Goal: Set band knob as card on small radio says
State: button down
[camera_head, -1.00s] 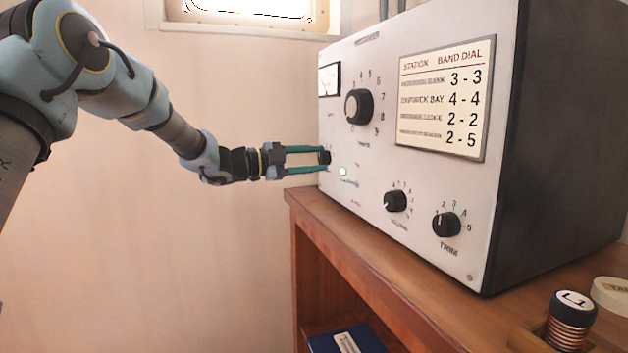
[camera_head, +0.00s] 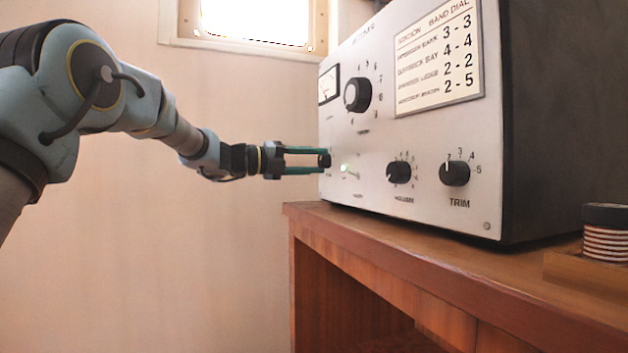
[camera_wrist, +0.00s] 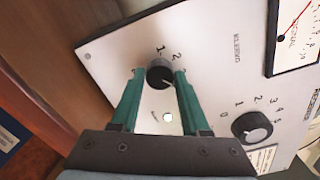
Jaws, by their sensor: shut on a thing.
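The receiver (camera_head: 420,215) is a large pale-fronted box on a wooden cabinet. Its small black band knob (camera_wrist: 160,73) sits between my fingertips in the wrist view, with the numbers 1 and 2 visible above it. A pale pointer mark shows near its lower right edge. My gripper (camera_head: 322,159) is shut on this knob at the receiver's left edge, both green fingers touching its sides. The card (camera_head: 440,52) on the receiver front lists stations under band and dial: 3-3, 4-4, 2-2, 2-5. Station names are blurred. A separate small radio is not visible.
The larger dial knob (camera_head: 357,95) is above right of my gripper. The volume knob (camera_head: 398,172) and trim knob (camera_head: 454,172) are to the right.

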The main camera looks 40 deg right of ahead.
jog(key=shift+f+m+b, duration=0.15)
jog(key=shift+m+b, duration=1.75)
jog(key=shift+b, duration=0.05)
jog(key=shift+c, duration=1.9)
grip_release()
jog(key=v, duration=1)
jog(key=shift+w+a, duration=0.15)
jog(key=shift+a, duration=0.25)
